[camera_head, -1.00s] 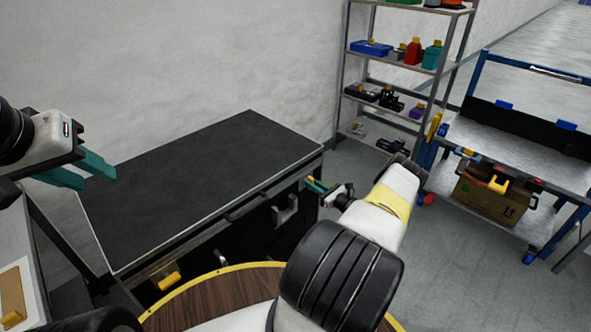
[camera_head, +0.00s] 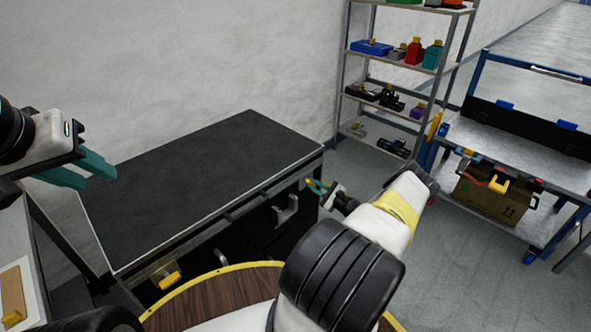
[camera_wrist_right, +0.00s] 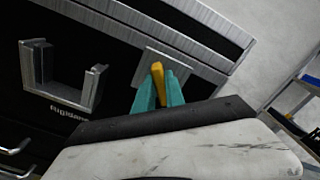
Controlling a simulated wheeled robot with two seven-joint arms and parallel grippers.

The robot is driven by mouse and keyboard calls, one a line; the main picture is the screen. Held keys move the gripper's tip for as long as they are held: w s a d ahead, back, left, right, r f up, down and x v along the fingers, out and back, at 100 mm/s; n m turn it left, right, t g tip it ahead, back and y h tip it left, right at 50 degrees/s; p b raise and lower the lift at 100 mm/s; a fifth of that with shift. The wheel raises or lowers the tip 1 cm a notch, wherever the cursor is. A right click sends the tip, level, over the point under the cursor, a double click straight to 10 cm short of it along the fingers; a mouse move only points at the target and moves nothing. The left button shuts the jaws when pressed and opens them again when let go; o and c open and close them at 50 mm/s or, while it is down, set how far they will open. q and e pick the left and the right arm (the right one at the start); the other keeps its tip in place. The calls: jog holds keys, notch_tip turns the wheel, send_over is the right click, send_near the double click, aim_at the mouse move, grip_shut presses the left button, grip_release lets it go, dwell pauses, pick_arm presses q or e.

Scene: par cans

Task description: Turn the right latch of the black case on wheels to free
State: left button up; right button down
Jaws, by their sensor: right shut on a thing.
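The black case (camera_head: 205,180) stands against the wall with its flat dark lid on top. Its right latch is a yellow-orange tab on a metal plate; in the right wrist view the tab (camera_wrist_right: 157,72) sits between the teal fingertips of my right gripper (camera_wrist_right: 159,86). My right gripper (camera_head: 317,188) is shut on this tab at the case's right end. The tab is tilted slightly against the plate's edges, and its lower part is hidden by the fingers. My left gripper (camera_head: 82,171) is open and empty above the case's left end.
A yellow left latch (camera_head: 170,280) is low on the case front. A round wooden top with a yellow rim (camera_head: 225,290) is close in front. A shelf rack (camera_head: 401,67) and a blue-framed cart (camera_head: 480,135) stand to the right.

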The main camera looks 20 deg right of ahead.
jog(key=n, duration=0.4)
jog(key=shift+f+n, duration=0.15)
jog(key=shift+n, duration=0.15)
jog(key=n, duration=0.5)
jog(key=shift+s+a+f+n, duration=0.1)
jog(key=shift+f+n, duration=0.05)
jog(key=shift+n, duration=0.15)
jog(key=c, duration=1.4)
grip_release()
jog(key=v, duration=0.7)
jog(key=shift+s, duration=0.35)
